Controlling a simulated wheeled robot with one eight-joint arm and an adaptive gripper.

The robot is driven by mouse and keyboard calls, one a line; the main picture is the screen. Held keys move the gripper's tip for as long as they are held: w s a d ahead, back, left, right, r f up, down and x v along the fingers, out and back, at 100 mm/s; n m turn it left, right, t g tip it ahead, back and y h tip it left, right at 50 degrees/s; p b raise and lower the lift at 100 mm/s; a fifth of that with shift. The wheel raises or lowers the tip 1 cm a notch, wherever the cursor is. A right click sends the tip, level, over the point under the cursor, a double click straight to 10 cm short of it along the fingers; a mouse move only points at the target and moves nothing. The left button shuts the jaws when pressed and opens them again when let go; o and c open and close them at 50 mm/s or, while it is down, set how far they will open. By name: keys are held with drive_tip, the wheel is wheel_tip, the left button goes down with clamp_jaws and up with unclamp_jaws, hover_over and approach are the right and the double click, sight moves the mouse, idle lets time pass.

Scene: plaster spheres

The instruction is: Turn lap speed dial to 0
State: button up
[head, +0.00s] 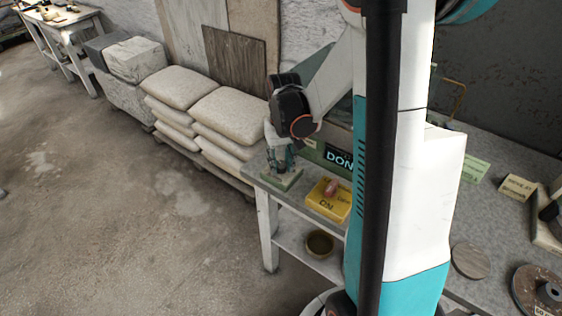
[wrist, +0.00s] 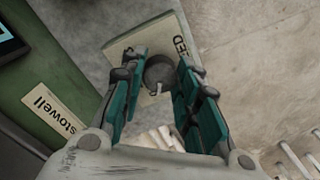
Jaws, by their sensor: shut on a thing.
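The lap speed dial is a round dark grey knob (wrist: 159,70) with a pale pointer mark on its lower side in the wrist view. It sits on a cream plate (wrist: 122,47) with partly hidden lettering ending in "ED". In the head view its pale green base (head: 287,182) stands at the near left corner of the bench. My gripper (head: 280,166) points down over this base. Its two teal fingers stand on either side of the knob and are shut on it. The fingers hide parts of the plate, and I cannot read any scale numbers.
A yellow switch box (head: 328,206) with a red rocker is right of the dial. A green housing with a lit "DON" display (head: 339,157) stands behind. A bowl (head: 320,244) is on the lower shelf. Stacked sacks (head: 226,115) lie left; the floor (head: 130,230) in front is clear.

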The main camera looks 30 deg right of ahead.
sight(282, 164)
drive_tip(key=o, duration=1.1)
drive_tip(key=shift+c, duration=0.2)
wheel_tip(282, 164, up, 12)
drive_tip(key=shift+d, duration=0.15)
